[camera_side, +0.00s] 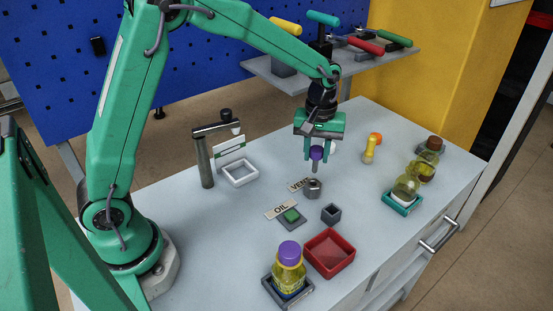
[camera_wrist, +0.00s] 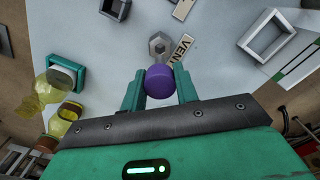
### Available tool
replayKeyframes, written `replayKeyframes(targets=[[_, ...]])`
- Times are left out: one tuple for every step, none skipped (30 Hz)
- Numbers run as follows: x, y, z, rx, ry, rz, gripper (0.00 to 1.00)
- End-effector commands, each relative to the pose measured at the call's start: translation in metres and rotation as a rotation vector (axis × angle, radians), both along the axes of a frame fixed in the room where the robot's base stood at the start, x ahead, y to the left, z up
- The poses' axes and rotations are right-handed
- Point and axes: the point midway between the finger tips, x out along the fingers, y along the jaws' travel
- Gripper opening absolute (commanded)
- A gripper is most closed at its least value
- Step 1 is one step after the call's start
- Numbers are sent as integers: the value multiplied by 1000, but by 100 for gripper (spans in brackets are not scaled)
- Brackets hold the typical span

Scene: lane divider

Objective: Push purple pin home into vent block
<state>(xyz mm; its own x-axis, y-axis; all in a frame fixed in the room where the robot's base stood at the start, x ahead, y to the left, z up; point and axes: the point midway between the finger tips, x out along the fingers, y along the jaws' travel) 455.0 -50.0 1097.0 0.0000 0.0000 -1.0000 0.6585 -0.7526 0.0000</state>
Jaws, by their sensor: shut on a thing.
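The purple pin (camera_side: 316,154) has a round purple head and a grey shank pointing down. My gripper (camera_side: 316,158) is shut on its head. In the wrist view the purple head (camera_wrist: 159,82) sits between the two green fingers of my gripper (camera_wrist: 160,88). The vent block (camera_side: 313,189) is a small grey metal piece on the table beside the VENT label (camera_side: 299,184). It also shows in the wrist view (camera_wrist: 159,46), ahead of the pin head. The shank's tip is close above the block in the side view; whether it touches the block I cannot tell.
An OIL label (camera_side: 281,209), a green button (camera_side: 291,216), a small grey cup (camera_side: 331,214) and a red tray (camera_side: 329,253) lie nearer the front. A purple-capped bottle (camera_side: 289,268) stands front. A post (camera_side: 206,163) and white frame (camera_side: 240,173) stand left; bottles (camera_side: 406,187) stand right.

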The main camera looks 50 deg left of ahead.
Motion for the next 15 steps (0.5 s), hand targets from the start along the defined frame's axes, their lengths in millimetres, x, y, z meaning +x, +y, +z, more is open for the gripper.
replayKeyframes(targets=[[0, 0, -4, 1, 2, 0, 7], [0, 0, -6, 0, 1, 0, 7], [0, 0, -9, 0, 1, 0, 7], [0, 0, -11, 0, 1, 0, 7], [0, 0, -13, 0, 1, 0, 7], [0, 0, -15, 0, 1, 0, 7], [0, 0, -17, 0, 1, 0, 7], [0, 0, -18, 0, 1, 0, 7], [0, 0, -20, 0, 1, 0, 7], [0, 0, -21, 0, 0, 0, 7], [0, 0, -22, 0, 0, 0, 7], [0, 0, -23, 0, 0, 0, 7], [0, 0, -24, 0, 0, 0, 7], [0, 0, -24, 0, 0, 0, 7], [0, 0, -25, 0, 0, 0, 7]])
